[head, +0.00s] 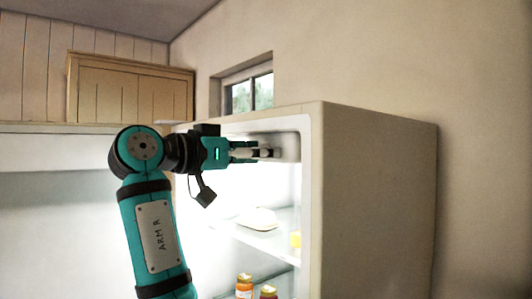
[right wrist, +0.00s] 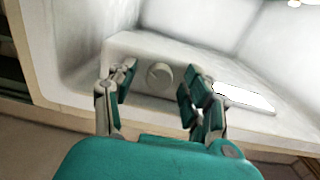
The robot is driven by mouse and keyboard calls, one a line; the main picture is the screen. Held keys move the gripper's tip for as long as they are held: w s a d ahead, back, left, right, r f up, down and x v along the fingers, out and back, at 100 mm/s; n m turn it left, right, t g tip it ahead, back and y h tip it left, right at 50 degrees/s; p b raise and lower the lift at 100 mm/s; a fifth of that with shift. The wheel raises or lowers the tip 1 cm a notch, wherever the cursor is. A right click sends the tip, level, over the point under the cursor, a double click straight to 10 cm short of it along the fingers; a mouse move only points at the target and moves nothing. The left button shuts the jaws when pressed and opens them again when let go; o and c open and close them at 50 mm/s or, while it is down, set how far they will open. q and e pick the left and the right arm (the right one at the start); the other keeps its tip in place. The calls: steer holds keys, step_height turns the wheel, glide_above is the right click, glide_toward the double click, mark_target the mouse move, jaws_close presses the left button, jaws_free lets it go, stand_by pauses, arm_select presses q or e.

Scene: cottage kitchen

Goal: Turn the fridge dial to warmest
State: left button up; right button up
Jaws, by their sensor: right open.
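The fridge (head: 378,200) stands open, its lit interior facing left in the head view. The pale round dial (right wrist: 159,75) sits on a recessed panel inside the fridge, seen in the right wrist view. A raised ridge crosses its face; I cannot read any marks on it. My right gripper (head: 262,152) reaches into the top of the fridge in the head view, where its fingers largely hide the dial. In the right wrist view my right gripper (right wrist: 160,82) is open, one finger on each side of the dial, with visible gaps. My left gripper is out of view.
Jars (head: 244,284) with red lids stand lower. A bright white panel (right wrist: 243,97) lies right of the dial. A wooden cabinet (head: 130,92) hangs behind.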

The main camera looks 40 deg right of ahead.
steer(key=shift+a, duration=0.25)
steer(key=shift+c, duration=0.7)
jaws_close()
steer(key=shift+s+r+n+b, duration=0.1)
steer(key=shift+n+b, duration=0.1)
steer(key=shift+n, duration=5.7)
steer(key=shift+r+n+b, duration=0.1)
steer(key=shift+n+b, duration=0.1)
steer(key=shift+n, duration=5.7)
